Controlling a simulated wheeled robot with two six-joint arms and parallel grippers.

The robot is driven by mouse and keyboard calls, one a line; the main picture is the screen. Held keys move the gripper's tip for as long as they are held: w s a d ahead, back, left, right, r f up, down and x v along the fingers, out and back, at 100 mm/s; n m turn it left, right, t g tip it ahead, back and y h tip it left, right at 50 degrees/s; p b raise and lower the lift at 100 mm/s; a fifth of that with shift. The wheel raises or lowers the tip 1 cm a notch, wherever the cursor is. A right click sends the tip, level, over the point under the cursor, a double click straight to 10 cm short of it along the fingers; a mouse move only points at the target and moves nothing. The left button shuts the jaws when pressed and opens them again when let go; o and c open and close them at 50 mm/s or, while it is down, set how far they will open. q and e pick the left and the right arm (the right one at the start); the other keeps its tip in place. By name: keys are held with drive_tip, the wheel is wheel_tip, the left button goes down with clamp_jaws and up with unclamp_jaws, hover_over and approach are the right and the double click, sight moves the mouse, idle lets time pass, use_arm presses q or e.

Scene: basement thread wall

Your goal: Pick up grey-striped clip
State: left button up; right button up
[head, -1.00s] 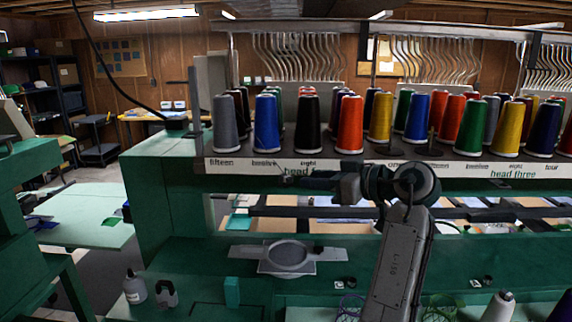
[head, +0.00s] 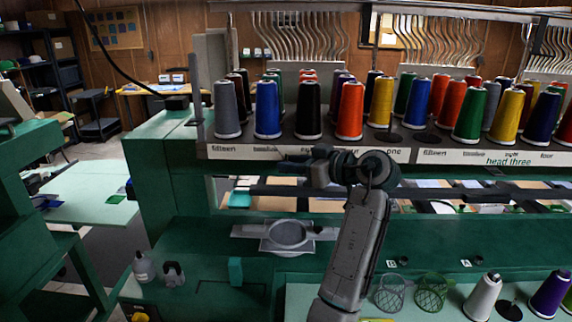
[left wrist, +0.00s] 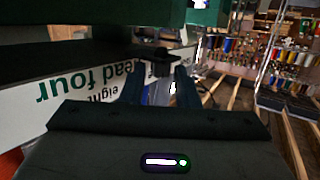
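I cannot make out a grey-striped clip for certain in either view. A small dark-and-grey object (head: 173,273) stands at the front left of the green machine bed beside a grey bottle; it is too small to tell what it is. My left gripper (head: 318,166) is in front of the thread shelf in the head view, its fingers partly hidden by my wrist. In the left wrist view my left gripper (left wrist: 159,88) has two dark fingers apart. A dark shape (left wrist: 160,60) shows beyond them, and I cannot tell what it is. My right gripper is not in view.
Several thread cones, such as a black one (head: 308,110), line the shelf above a white label strip (head: 235,152). A grey hoop plate (head: 287,237) lies on the machine bed. Wire baskets (head: 431,293) and a white cone (head: 483,297) stand at the lower right.

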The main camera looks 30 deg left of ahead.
use_arm(q)
drive_tip(key=shift+d, duration=0.1)
drive_tip(key=shift+d, duration=0.1)
drive_tip(key=c, duration=0.3)
clamp_jaws()
